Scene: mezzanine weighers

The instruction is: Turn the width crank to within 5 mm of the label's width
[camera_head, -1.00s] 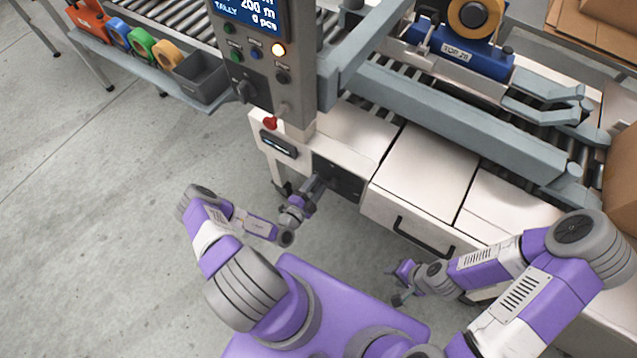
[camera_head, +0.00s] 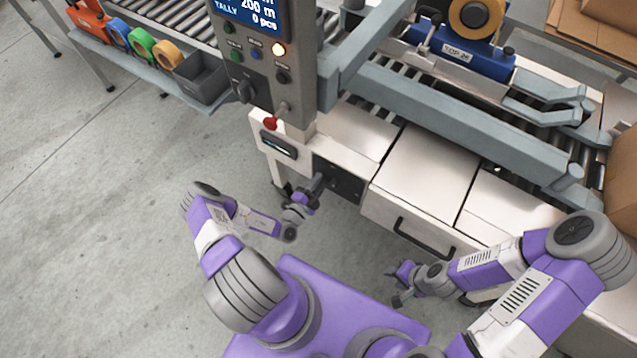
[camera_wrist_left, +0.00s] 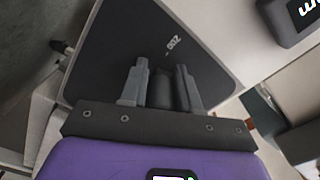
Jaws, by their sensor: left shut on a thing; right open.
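My left gripper (camera_head: 318,184) is at the dark crank plate (camera_head: 345,184) on the front of the machine. In the left wrist view its two fingers (camera_wrist_left: 160,88) are shut on the dark, round crank handle (camera_wrist_left: 161,92), in front of the black plate (camera_wrist_left: 205,62) with small white print. The rest of the crank is hidden by the gripper. A small width display (camera_head: 279,145) sits above left of the plate; its digits are too small to read. Its corner also shows in the wrist view (camera_wrist_left: 296,18). My right gripper (camera_head: 400,284) is open and empty, low before the drawer.
A control panel (camera_head: 262,75) with screen and buttons stands above, with a red-knobbed lever (camera_head: 271,123) below it. A drawer with a black handle (camera_head: 424,238) is right of the crank. Roller conveyor and grey guide rails (camera_head: 470,120) lie behind. Floor at left is clear.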

